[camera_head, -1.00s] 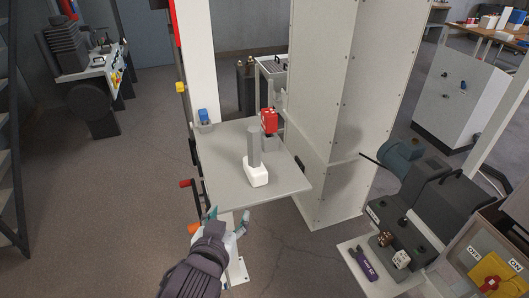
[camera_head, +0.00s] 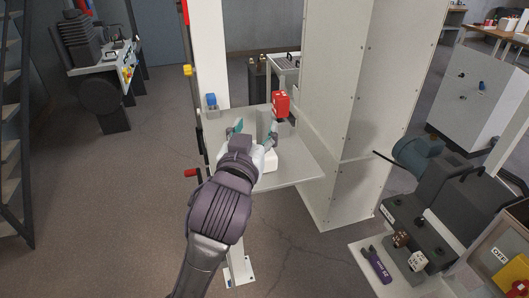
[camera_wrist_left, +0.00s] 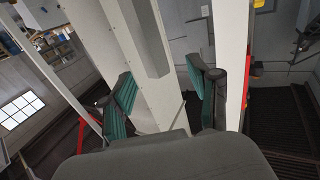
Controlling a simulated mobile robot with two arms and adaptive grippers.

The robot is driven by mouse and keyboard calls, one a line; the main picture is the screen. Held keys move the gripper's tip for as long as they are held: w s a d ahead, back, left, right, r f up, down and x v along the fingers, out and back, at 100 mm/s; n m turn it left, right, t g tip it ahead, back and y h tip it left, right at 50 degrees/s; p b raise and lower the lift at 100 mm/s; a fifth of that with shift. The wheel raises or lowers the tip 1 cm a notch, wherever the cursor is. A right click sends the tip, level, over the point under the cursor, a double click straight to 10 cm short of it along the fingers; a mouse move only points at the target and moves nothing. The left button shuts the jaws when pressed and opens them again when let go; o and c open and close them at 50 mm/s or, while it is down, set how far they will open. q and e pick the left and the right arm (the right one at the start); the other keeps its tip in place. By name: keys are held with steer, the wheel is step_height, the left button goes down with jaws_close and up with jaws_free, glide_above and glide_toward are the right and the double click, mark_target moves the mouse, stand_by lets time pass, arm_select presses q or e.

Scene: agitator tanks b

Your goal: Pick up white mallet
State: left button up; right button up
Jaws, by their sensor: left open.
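The white mallet stands upright on a small grey table (camera_head: 300,174), its white head (camera_head: 271,161) down and its grey handle (camera_head: 264,121) up. My left gripper (camera_head: 254,131) is open over the table, its teal-padded fingers on either side of the handle in the head view. I cannot tell whether they touch it. My wrist hides part of the head. In the left wrist view the open fingers (camera_wrist_left: 163,94) show, with a grey bar (camera_wrist_left: 148,38) ahead of them that looks like the handle. My right gripper is not in view.
A red object (camera_head: 281,103) stands behind the mallet, and a small blue item (camera_head: 211,100) is at the table's back left. A tall pale cabinet (camera_head: 350,100) rises close on the right. A red-handled lever (camera_head: 191,173) is at the table's left. Open floor lies left.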

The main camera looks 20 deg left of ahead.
mark_target(262, 121)
arm_select(q)
steer(key=shift+w+a+r, duration=0.15)
steer(key=shift+w, duration=0.3)
steer(key=w+p, duration=0.1)
steer(key=w, duration=0.2)
steer(key=w+p, duration=0.1)
steer(key=shift+w+d+f+p, duration=0.2)
steer(key=shift+w+f+p, duration=0.1)
steer(key=shift+f+p, duration=0.05)
steer(key=shift+w+a+f, duration=0.1)
steer(key=shift+w, duration=0.15)
steer(key=shift+s, duration=0.1)
jaws_close()
